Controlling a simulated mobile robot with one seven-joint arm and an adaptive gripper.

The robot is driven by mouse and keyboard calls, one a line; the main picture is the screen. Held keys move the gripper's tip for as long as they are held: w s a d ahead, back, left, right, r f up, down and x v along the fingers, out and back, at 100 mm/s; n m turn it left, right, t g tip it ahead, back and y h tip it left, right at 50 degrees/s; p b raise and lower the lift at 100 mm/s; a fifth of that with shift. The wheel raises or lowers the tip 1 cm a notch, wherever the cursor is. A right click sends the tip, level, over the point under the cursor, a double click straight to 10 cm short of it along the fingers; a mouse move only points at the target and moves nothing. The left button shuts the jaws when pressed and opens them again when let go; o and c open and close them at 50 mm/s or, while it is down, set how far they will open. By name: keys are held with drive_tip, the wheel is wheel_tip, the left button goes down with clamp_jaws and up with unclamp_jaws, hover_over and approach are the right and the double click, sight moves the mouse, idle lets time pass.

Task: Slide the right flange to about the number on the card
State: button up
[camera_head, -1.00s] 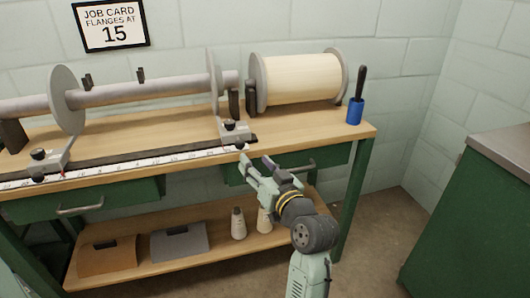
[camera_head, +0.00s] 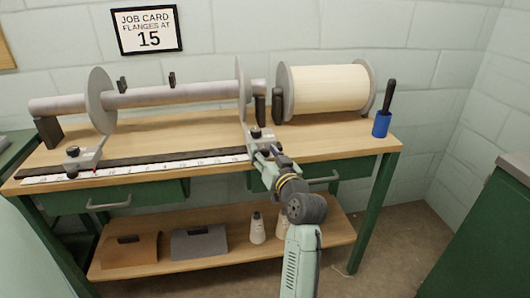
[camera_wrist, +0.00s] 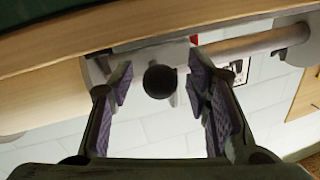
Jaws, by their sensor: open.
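The job card (camera_head: 148,31) on the wall reads "flanges at 15". The right flange (camera_head: 242,92) is a grey disc on the horizontal beam (camera_head: 180,94), with a bracket running down to the rail. Its dark round knob (camera_head: 256,133) sits on the bracket; in the wrist view the dark knob (camera_wrist: 160,81) lies between my fingers. The left flange (camera_head: 101,101) stands farther left on the beam. My gripper (camera_head: 268,153) is open at the right bracket, its fingers (camera_wrist: 163,90) either side of the knob. The white scale (camera_head: 140,168) runs along the bench front; its numbers are too small to read.
A spool of pale yarn (camera_head: 328,88) stands right of the beam, and a blue cup holding a dark-handled tool (camera_head: 381,124) is near the bench's right end.

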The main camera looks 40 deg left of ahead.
drive_tip(key=shift+c, duration=0.4)
clamp_jaws()
idle(0.4)
